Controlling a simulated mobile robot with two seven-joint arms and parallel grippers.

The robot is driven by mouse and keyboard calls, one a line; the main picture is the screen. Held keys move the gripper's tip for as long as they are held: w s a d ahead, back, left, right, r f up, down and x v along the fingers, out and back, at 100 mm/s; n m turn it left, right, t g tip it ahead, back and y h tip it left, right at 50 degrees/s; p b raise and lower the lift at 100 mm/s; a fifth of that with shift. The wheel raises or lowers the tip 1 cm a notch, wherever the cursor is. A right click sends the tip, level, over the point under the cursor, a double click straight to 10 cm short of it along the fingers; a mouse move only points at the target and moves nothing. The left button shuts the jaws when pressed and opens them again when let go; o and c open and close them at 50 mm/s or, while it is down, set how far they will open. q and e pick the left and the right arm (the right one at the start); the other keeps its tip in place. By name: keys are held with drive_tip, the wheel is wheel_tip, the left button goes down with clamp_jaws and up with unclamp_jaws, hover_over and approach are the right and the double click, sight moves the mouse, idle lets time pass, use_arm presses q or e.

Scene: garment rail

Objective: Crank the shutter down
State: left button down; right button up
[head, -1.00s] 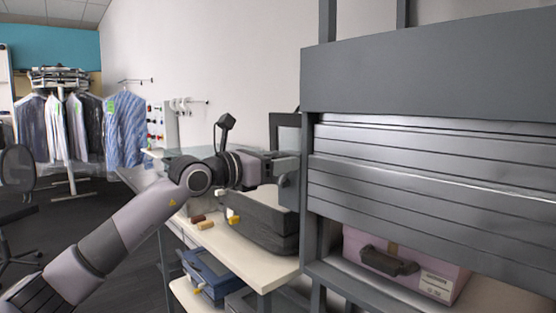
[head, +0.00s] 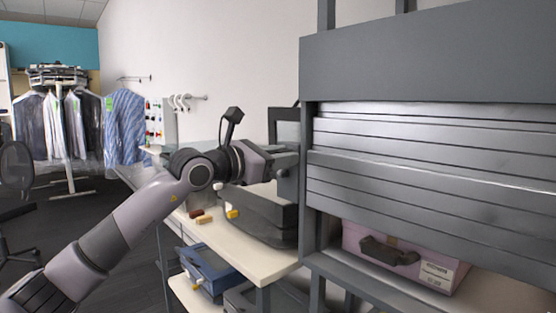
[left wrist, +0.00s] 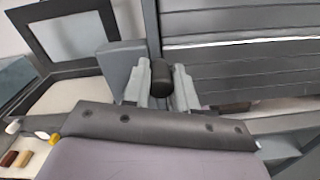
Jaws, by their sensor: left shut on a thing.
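The grey slatted shutter (head: 420,165) hangs partly lowered in its frame, with an open gap below it. My left gripper (head: 287,173) is at the left side of the frame. In the left wrist view my left gripper (left wrist: 162,88) is shut on a black cylindrical crank knob (left wrist: 161,72), with a finger on either side. The rest of the crank is mostly hidden by the gripper. The shutter's slats also show at the right of the left wrist view (left wrist: 240,62). My right gripper is not in view.
A pink case (head: 405,262) with a dark handle stands behind the gap under the shutter. A cream bench (head: 250,262) beside the frame holds a dark appliance and small brown and tan blocks. A blue box (head: 207,270) sits lower. Garments hang at the far left.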

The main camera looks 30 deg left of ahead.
use_arm(q)
drive_tip(key=shift+s+d+f+m+b, duration=0.2)
drive_tip(key=shift+d+f+m+b, duration=0.25)
drive_tip(key=shift+f+m+b, duration=0.45)
wheel_tip(320, 180, down, 9)
drive_tip(key=m+b, duration=0.8)
drive_tip(key=m, duration=0.8)
drive_tip(key=shift+w+a+y+b, duration=0.2)
drive_tip(key=shift+a+y+b, duration=0.2)
drive_tip(key=shift+f, duration=0.1)
drive_tip(key=c, duration=0.9)
unclamp_jaws()
